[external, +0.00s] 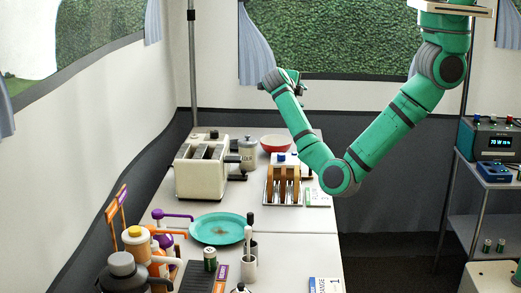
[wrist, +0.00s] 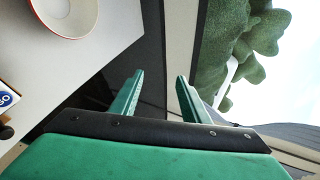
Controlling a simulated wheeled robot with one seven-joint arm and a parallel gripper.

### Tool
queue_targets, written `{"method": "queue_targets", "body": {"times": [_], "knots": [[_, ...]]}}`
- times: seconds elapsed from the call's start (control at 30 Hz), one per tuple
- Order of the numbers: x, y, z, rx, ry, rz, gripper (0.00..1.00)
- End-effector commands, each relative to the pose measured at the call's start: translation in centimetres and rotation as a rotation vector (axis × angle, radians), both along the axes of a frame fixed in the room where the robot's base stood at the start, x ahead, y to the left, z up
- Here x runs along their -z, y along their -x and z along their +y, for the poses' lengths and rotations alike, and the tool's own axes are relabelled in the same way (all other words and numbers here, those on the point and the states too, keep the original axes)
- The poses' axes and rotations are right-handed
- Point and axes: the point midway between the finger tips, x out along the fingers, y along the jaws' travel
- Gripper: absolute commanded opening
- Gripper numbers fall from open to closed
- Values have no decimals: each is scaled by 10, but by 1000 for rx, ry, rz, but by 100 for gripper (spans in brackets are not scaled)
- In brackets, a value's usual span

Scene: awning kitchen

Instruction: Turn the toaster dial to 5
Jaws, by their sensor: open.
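The toaster (external: 203,165) is a cream box with long slots on top, at the back left of the table in the external view. A dark lever or knob shows at its right side; I cannot make out its dial or any numbers. My gripper (external: 284,84) is raised above the back of the table, right of the toaster and well apart from it. In the wrist view my gripper (wrist: 157,92) has its two green fingers spread with nothing between them. The toaster is not in the wrist view.
A red bowl (external: 275,143) stands behind a wooden rack (external: 283,182); the bowl also shows in the wrist view (wrist: 88,32). A lidded canister (external: 248,153) stands beside the toaster. The air around my gripper is clear.

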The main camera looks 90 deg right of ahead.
Motion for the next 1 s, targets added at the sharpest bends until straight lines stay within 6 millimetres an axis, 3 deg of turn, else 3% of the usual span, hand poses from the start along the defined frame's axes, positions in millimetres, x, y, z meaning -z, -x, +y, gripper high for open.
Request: {"method": "queue_targets", "body": {"times": [0.17, 0.3, 0.47, 0.6, 0.8, 1.0], "knots": [[21, -58, 23, -61, -278, -162, 42], [27, -110, 53, -146, -494, -284, 42], [15, -173, 99, -280, -730, -419, 42], [-6, -216, 137, -400, -892, -514, 42], [-28, -246, 168, -504, -1007, -581, 42], [-21, -253, 172, -518, -1022, -587, 42]]}}
